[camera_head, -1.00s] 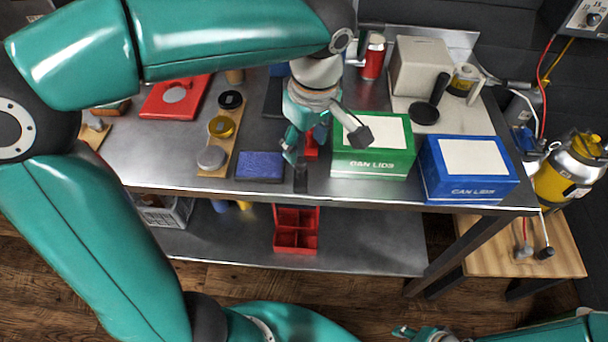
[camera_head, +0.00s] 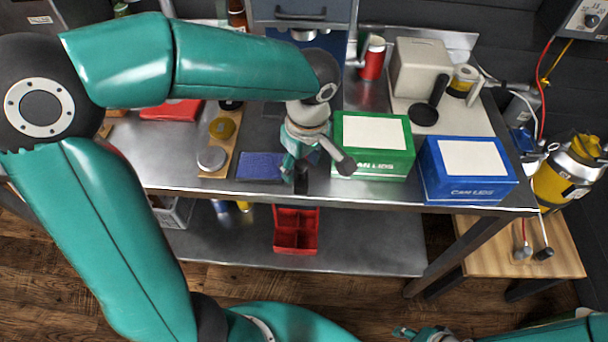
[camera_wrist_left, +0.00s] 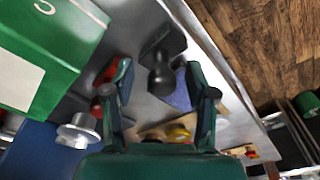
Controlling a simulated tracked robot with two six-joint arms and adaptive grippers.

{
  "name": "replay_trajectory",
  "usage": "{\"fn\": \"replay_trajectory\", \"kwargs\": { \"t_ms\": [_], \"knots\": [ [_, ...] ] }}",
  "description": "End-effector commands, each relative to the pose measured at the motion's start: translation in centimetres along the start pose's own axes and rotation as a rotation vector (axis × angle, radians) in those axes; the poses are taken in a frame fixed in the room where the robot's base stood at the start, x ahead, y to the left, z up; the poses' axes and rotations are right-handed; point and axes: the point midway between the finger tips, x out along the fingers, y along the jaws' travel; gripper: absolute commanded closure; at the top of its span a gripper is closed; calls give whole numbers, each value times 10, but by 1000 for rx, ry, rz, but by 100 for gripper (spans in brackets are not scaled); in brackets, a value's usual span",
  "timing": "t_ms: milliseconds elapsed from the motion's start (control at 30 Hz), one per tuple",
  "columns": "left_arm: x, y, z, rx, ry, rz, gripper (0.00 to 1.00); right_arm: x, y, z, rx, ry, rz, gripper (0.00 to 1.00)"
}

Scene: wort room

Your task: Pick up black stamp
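The black stamp (camera_wrist_left: 161,74) stands on the steel table near its front edge; its rounded handle and dark base show in the left wrist view. In the head view only a dark part of the stamp (camera_head: 301,184) shows under my left gripper. My left gripper (camera_head: 314,165) is open above the stamp. In the left wrist view the stamp's handle appears between the two spread fingers, with gaps on both sides. I cannot tell the exact height between them. My right gripper (camera_head: 405,331) shows only partly at the bottom edge, and its opening is unclear.
A green can-lids box (camera_head: 373,165) stands close right of the left gripper, with a blue box (camera_head: 468,185) beyond. A blue-purple pad (camera_head: 259,166) lies to the left. A red item (camera_wrist_left: 110,72) is beside the left finger. A red divided bin (camera_head: 296,247) sits on the lower shelf.

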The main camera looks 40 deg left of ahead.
Motion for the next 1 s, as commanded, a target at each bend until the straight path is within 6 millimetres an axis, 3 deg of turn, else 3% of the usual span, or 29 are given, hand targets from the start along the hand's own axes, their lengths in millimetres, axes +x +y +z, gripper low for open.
{"fn": "replay_trajectory", "kwargs": {
  "t_ms": [33, 300, 767, 1000],
  "knots": [
    [0, 0, 0, 0, 0, 0, 54, 0, 0, 0, 0, 0, 0, 60],
    [0, 0, 0, -1, 0, 0, 99, 0, 0, 0, 0, 0, 0, 60],
    [-6, 1, -1, -1, 0, 2, 100, 0, 0, 0, 0, 0, 0, 60],
    [-34, 1, -4, 0, 0, 6, 100, -2, -1, 0, 0, 0, 0, 60]
  ]
}}
